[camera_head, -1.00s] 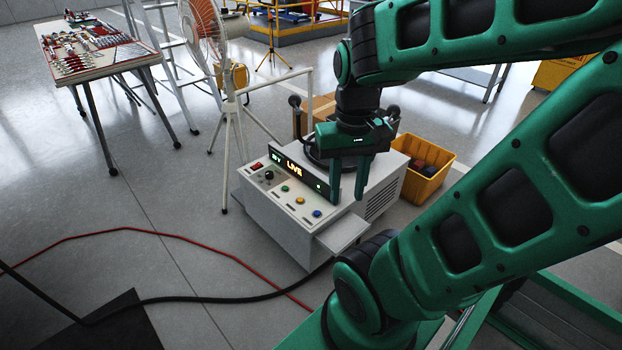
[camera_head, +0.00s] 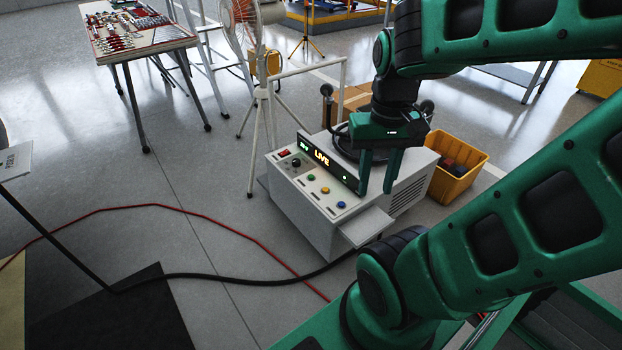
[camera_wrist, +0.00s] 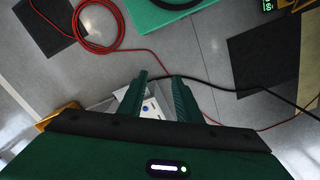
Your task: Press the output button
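A white machine (camera_head: 312,217) stands on the floor. Its sloping panel has a red switch (camera_head: 284,153), a black knob (camera_head: 296,162), and green (camera_head: 311,177), yellow (camera_head: 325,190) and blue (camera_head: 341,205) buttons. Their labels are too small to read, so I cannot tell which is the output button. My gripper (camera_head: 377,190) points down over the right end of the machine, to the right of the blue button. Its two fingers are apart and empty. In the wrist view (camera_wrist: 159,77) the blue button (camera_wrist: 145,108) shows between them.
A fan on a stand (camera_head: 262,100) and a white rail stand beside the machine. A yellow bin (camera_head: 457,170) is to its right. A tool table (camera_head: 140,45) is at the upper left. Black and red cables (camera_head: 225,234) cross the floor in front.

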